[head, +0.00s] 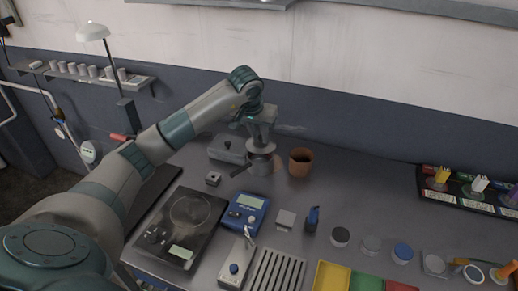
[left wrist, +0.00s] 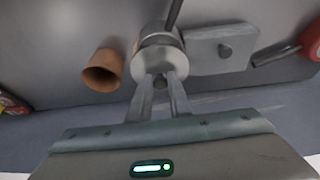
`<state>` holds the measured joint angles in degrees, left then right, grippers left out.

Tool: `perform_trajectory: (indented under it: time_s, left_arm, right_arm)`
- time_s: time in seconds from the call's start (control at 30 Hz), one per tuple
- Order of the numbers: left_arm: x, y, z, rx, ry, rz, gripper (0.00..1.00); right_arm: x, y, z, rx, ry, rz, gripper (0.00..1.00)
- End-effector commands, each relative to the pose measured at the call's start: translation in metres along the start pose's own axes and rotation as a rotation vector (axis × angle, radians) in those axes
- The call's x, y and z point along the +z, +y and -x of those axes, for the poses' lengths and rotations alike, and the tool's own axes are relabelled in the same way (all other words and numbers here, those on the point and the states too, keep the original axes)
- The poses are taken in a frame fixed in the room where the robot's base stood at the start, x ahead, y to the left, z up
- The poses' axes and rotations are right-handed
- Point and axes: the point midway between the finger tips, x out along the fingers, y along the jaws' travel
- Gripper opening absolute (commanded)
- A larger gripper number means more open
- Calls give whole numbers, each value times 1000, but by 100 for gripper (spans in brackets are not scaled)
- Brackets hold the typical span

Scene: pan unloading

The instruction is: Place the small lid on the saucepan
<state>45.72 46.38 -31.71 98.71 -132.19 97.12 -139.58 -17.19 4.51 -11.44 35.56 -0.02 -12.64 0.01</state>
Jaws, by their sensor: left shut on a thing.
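My left gripper (head: 261,140) points down over the saucepan and is shut on the small lid's knob. In the left wrist view its fingertips (left wrist: 160,86) close around that knob. The small lid (left wrist: 157,62) is a round, shiny metal disc; it also shows in the head view (head: 258,149). The saucepan (head: 261,164) is a small metal pot on the bench, its dark handle pointing to the lower left. In the left wrist view the saucepan (left wrist: 157,36) is partly hidden by the lid. I cannot tell whether the lid touches the rim. My right gripper is out of view.
A terracotta pot (head: 301,162) stands close to the right of the saucepan. A grey block with a knob (head: 227,151) lies close to its left. A black scale (head: 181,224), a blue device (head: 246,212) and several small items fill the front. Bench behind is clear.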

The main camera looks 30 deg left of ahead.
Motion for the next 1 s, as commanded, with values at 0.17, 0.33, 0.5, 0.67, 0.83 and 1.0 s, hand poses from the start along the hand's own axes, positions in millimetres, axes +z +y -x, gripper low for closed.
perform_trajectory:
  time_s: [0.17,0.33,0.5,0.67,0.83,1.0]
  left_arm:
    - [-1,-4,-2,0,1,0,0]
    - [-1,-4,-2,0,1,0,0]
    - [3,-4,-10,0,-1,0,0]
    - [11,-4,-30,1,-2,1,0]
    - [15,-5,-40,0,0,1,0]
    - [14,-5,-39,-1,1,0,0]
  right_arm:
    - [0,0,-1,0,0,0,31]
    - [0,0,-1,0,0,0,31]
    - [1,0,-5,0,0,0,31]
    - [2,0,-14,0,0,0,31]
    - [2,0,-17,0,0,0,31]
    - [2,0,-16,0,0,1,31]
